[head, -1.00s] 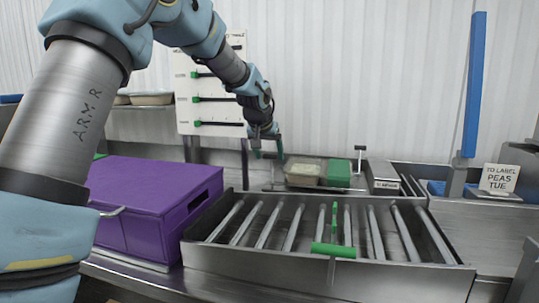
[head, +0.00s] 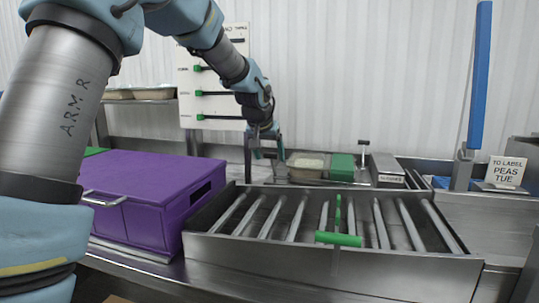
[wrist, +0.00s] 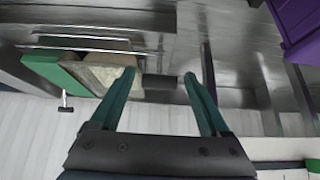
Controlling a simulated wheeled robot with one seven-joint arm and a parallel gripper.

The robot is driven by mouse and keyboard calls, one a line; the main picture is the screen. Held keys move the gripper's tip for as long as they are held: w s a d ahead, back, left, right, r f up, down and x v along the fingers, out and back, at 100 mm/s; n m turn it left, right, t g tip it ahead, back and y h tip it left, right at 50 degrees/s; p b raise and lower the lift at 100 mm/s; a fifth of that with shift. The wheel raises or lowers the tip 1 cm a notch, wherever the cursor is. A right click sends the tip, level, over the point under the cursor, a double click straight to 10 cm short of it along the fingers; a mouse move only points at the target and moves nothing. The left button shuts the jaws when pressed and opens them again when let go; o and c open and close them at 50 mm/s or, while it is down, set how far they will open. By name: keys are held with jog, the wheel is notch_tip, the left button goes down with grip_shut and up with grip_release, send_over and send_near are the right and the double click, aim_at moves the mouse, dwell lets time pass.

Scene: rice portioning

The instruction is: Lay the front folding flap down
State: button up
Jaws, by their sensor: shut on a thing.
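My gripper (head: 266,153) is out at the back of the bench, left of the rice tray (head: 305,164). In the wrist view its green fingers (wrist: 162,78) are shut on a short dark bar (wrist: 163,85); what the bar belongs to is hard to tell. A steel roller bed (head: 300,215) stands in front, with a green handle (head: 338,239) at its upright front wall (head: 400,268). I cannot tell for certain which part is the front folding flap. The gripper is behind the roller bed, well away from the green handle.
A purple lidded box (head: 155,200) stands left of the roller bed, close to it. A green block (head: 342,165) and a small scale-like unit (head: 385,168) sit right of the rice tray. A tall blue panel (head: 480,75) and a label sign (head: 506,171) are at the right.

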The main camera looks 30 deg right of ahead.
jog(key=shift+o, duration=1.3)
jog(key=p+v, duration=0.2)
jog(key=v, duration=0.5)
jog(key=shift+p, duration=0.35)
